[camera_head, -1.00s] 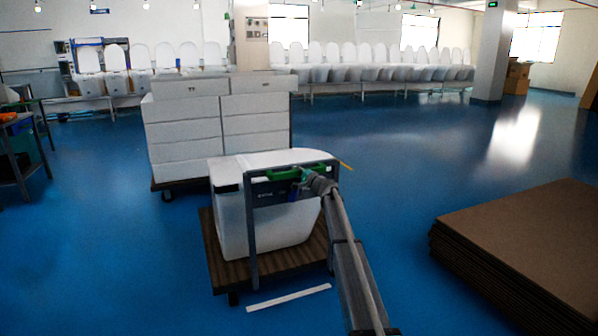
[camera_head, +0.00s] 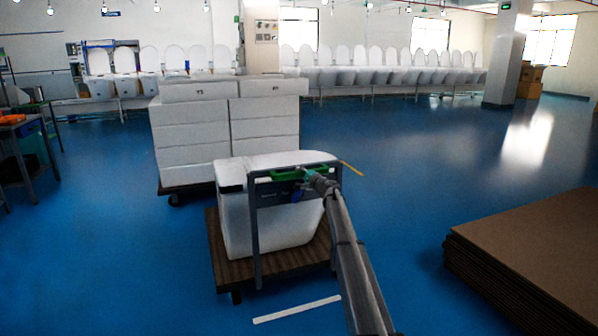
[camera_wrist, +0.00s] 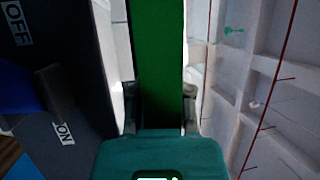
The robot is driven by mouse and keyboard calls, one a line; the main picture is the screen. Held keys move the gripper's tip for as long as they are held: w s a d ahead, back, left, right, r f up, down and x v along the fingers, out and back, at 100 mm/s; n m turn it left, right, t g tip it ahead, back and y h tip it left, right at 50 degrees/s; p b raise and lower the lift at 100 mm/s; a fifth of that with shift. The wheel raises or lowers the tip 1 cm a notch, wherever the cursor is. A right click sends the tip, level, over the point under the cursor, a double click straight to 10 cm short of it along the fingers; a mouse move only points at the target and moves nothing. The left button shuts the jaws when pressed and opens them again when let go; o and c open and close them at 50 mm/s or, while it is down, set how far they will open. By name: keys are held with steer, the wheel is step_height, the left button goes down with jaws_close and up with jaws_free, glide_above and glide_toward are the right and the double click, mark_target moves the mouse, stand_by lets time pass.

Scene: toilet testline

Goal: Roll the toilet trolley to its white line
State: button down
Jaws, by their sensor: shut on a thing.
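The toilet trolley (camera_head: 238,273) is a low brown deck on castors with an upright grey handle frame at its near side. A white toilet (camera_head: 235,222) sits on the deck. A green grip (camera_head: 285,174) is on the handle's top bar, and my gripper (camera_head: 304,178) is at its right part. In the wrist view my gripper's fingers (camera_wrist: 161,108) lie on both sides of the green grip (camera_wrist: 160,60), shut on it. A short white line (camera_head: 297,309) lies on the blue floor in front of the trolley's near edge, apart from it. ON and OFF labels show on a dark panel at left in the wrist view.
A cart of stacked white boxes (camera_head: 190,134) stands close behind the trolley. A stack of brown boards (camera_head: 530,250) is at right, a workbench (camera_head: 22,150) at left. A yellow floor mark (camera_head: 352,168) lies right of the trolley.

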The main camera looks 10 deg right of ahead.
steer(key=shift+c, duration=2)
jaws_free()
steer(key=shift+w+d+f, duration=0.1)
steer(key=shift+w+f, duration=0.15)
steer(key=shift+s+f, duration=0.1)
